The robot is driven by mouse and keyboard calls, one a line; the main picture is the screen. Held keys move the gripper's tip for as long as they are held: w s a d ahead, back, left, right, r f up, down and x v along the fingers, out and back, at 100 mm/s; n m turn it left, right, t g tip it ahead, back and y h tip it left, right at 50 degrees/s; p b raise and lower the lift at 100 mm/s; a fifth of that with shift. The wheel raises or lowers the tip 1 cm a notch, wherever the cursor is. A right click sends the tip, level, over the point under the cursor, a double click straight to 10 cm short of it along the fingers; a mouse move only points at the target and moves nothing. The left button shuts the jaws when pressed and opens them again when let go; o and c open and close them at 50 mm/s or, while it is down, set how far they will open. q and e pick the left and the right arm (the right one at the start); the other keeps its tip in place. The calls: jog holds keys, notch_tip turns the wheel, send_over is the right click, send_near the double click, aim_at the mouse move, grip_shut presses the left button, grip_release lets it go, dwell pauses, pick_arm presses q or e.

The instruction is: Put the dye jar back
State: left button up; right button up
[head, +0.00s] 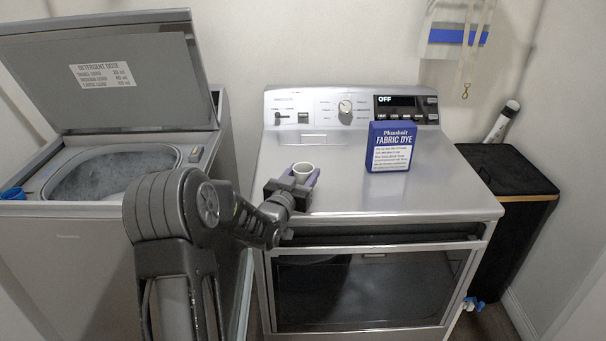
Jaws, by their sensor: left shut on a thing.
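The dye jar (303,168) is small, with a white round rim and what looks like purple on its sides. It is above the front part of the grey dryer top (345,192). My left gripper (297,182) is shut on the jar. The gripper hides the jar's lower part, so I cannot tell whether it touches the surface. A blue fabric dye box (390,147) stands upright on the dryer top, right of the jar and farther back. My right gripper is not in view.
The topload washer (60,245) stands at left with its lid (110,75) raised. A blue item (12,193) sits at its left edge. A black bin (510,172) with a white tube (502,122) stands at right. The dryer top's right side is clear.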

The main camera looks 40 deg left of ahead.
pick_arm(q)
jog(key=o, duration=0.9)
jog(key=shift+f, duration=0.15)
jog(key=o, duration=0.5)
jog(key=shift+r, duration=0.2)
jog(key=shift+s, duration=0.1)
jog(key=b+v, duration=0.1)
jog(key=v, duration=1)
jog(key=shift+s+b, duration=0.4)
jog(key=shift+d, duration=0.1)
